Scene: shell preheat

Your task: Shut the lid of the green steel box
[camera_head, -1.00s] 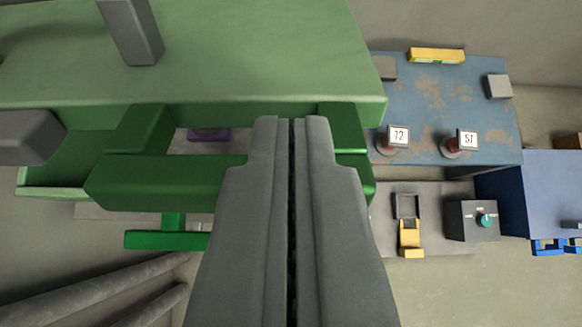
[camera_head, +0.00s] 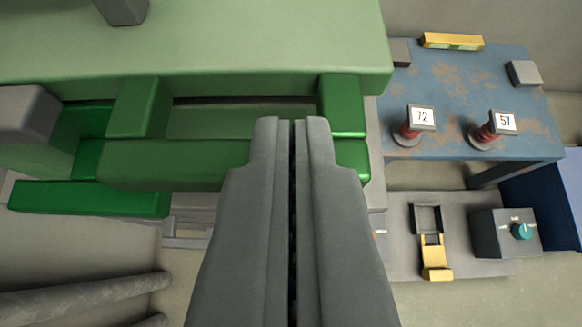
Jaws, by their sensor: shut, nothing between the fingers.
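The green steel box fills the upper left, with a broad pale green panel (camera_head: 230,45) that seems to be its lid. A darker green handle bar (camera_head: 170,166) runs along the panel's near side on two stubby posts, with a gap between bar and panel. My gripper (camera_head: 292,120) is shut and empty. Its fingertips overlap the handle bar in the picture and end over the gap. I cannot tell whether they touch it. The fingers hide part of the bar. Another dark green bar (camera_head: 88,198) shows at lower left. How far the lid stands open is unclear.
At right, a worn blue table (camera_head: 455,90) bears two red gauges reading 72 (camera_head: 421,118) and 57 (camera_head: 504,122), and a yellow level (camera_head: 452,41). Below are a yellow-handled latch (camera_head: 433,255) and a knob box (camera_head: 505,233). Grey pipes (camera_head: 80,295) lie lower left.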

